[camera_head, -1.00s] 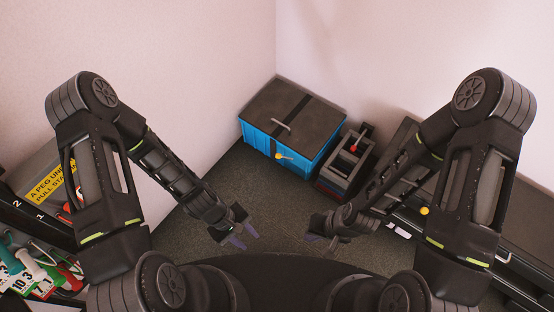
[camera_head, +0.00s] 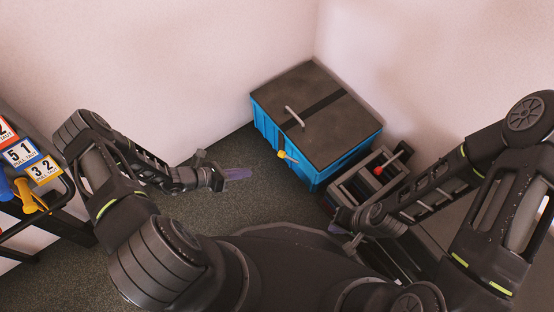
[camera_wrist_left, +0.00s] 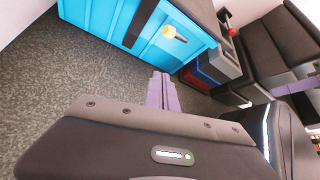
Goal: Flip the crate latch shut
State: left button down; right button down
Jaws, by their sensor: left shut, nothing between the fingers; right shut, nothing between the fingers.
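The blue crate (camera_head: 268,128) stands on the floor in the corner. Its dark lid (camera_head: 335,120) is down and has a grey handle (camera_head: 294,116).
A dark rack with a red knob (camera_head: 378,170) stands against the crate's right side. A shelf with numbered tags (camera_head: 20,153) is at the far left. Carpeted floor (camera_head: 225,150) lies clear left of the crate. White walls close in behind it.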

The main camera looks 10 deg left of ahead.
aim_at(289, 158)
pick_arm(q)
jog(key=w+d+f+b, duration=0.2)
jog(key=w+d+b, duration=0.2)
jog(key=w+d, duration=0.4)
jog(key=shift+f, duration=0.15)
dwell(0.5)
